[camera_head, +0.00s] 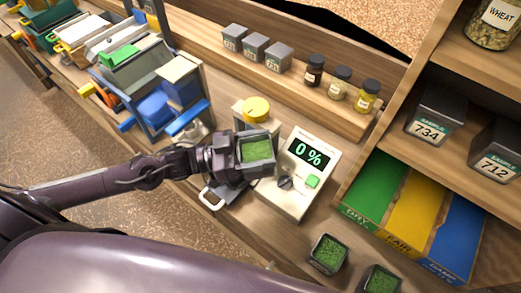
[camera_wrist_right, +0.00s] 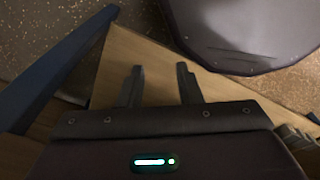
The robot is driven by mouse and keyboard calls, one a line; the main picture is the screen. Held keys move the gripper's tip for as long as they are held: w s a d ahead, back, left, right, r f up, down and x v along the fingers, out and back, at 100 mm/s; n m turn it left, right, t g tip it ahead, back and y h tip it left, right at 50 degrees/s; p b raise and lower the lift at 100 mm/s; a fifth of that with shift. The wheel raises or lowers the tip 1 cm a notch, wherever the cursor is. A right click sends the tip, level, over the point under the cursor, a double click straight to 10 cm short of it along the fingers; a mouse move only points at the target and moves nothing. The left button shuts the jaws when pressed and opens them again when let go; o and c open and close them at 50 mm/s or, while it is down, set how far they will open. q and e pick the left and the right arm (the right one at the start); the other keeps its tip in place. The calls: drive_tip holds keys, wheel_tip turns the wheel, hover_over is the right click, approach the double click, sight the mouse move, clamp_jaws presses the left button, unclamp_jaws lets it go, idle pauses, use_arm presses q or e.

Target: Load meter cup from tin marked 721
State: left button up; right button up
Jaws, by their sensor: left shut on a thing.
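My left gripper (camera_head: 236,158) is shut on a grey square tin of green grain (camera_head: 258,151), held beside the meter (camera_head: 304,172). The number on this tin is not visible. The white meter reads 0 % and has a dark knob and a green button. I cannot make out its cup clearly; the held tin and gripper cover the area left of the meter. A yellow round lid or knob (camera_head: 257,108) shows just behind. My right gripper (camera_wrist_right: 160,88) is open, with nothing between its fingers.
Small labelled tins (camera_head: 253,46) and jars (camera_head: 340,83) stand on the back ledge. Tins 734 (camera_head: 435,112) and 712 (camera_head: 497,148) sit on the right shelf above green, yellow and blue bins (camera_head: 410,212). Two open tins of green grain (camera_head: 328,253) (camera_head: 380,280) stand at the front.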

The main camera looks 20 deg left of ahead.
sight(250, 158)
use_arm(q)
drive_tip(key=shift+w+a+f+b, duration=0.1)
drive_tip(key=shift+a+f+b, duration=0.2)
drive_tip(key=shift+f+b, duration=0.25)
drive_tip(key=shift+w+a+f+n+b, duration=0.2)
drive_tip(key=shift+a+f+n+b, duration=0.1)
drive_tip(key=shift+a+f+b, duration=0.3)
drive_tip(key=shift+w+a+f+t+h+b, duration=0.15)
drive_tip(key=shift+f+t+h+b, duration=0.15)
drive_tip(key=shift+f+b, duration=0.2)
drive_tip(key=shift+r, duration=0.15)
drive_tip(key=shift+a, duration=0.15)
use_arm(e)
drive_tip(key=f, duration=0.3)
drive_tip(key=shift+s+f, duration=0.3)
use_arm(q)
drive_tip(key=shift+a+p, duration=0.3)
drive_tip(key=shift+p, duration=0.05)
use_arm(e)
drive_tip(key=shift+r, duration=0.2)
use_arm(q)
drive_tip(key=shift+r+n+h+p, duration=0.2)
drive_tip(key=shift+n+h+p, duration=0.1)
drive_tip(key=shift+n, duration=0.2)
use_arm(e)
drive_tip(key=shift+a+r, duration=0.2)
drive_tip(key=shift+r, duration=0.1)
